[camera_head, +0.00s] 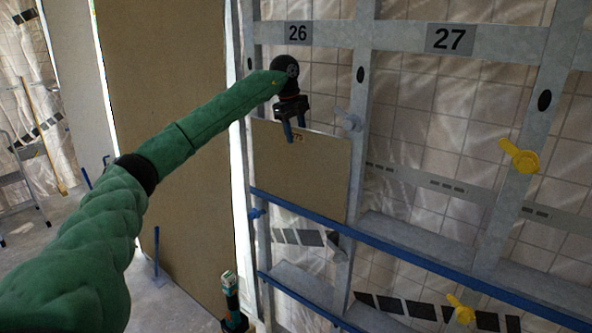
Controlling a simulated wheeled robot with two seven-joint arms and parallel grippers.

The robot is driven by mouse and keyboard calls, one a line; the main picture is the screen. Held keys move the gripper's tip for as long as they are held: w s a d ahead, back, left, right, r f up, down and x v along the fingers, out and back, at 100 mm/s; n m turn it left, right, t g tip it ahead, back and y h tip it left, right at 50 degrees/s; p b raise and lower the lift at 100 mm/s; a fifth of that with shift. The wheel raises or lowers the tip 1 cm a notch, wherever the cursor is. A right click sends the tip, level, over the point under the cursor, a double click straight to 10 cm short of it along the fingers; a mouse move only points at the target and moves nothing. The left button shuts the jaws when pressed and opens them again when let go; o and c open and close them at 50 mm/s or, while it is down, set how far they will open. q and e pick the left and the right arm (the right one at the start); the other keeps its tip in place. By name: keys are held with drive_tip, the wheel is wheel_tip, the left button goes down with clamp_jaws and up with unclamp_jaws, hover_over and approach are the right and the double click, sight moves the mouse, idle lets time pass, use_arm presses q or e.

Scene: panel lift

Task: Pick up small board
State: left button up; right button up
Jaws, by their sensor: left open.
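The small board (300,180) is a tan, roughly square panel standing upright against the grey metal frame under the number 26. Its lower edge is at the blue rail (400,257). My left arm comes in from the lower left, and my left gripper (294,138) points down at the board's top edge. Its blue fingers overlap the top edge in the picture. The gripper is open; whether a finger touches the board cannot be told. My right gripper is out of view.
A large tan panel (185,220) stands upright left of the frame. Yellow clamps (520,156) sit on the right post, and a grey clamp (349,121) is beside the board's upper right corner. A teal power tool (231,297) stands low near the frame. A ladder is at far left.

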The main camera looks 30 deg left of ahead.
use_arm(q)
clamp_jaws()
drive_tip(key=shift+r, duration=0.15)
drive_tip(key=shift+r, duration=0.1)
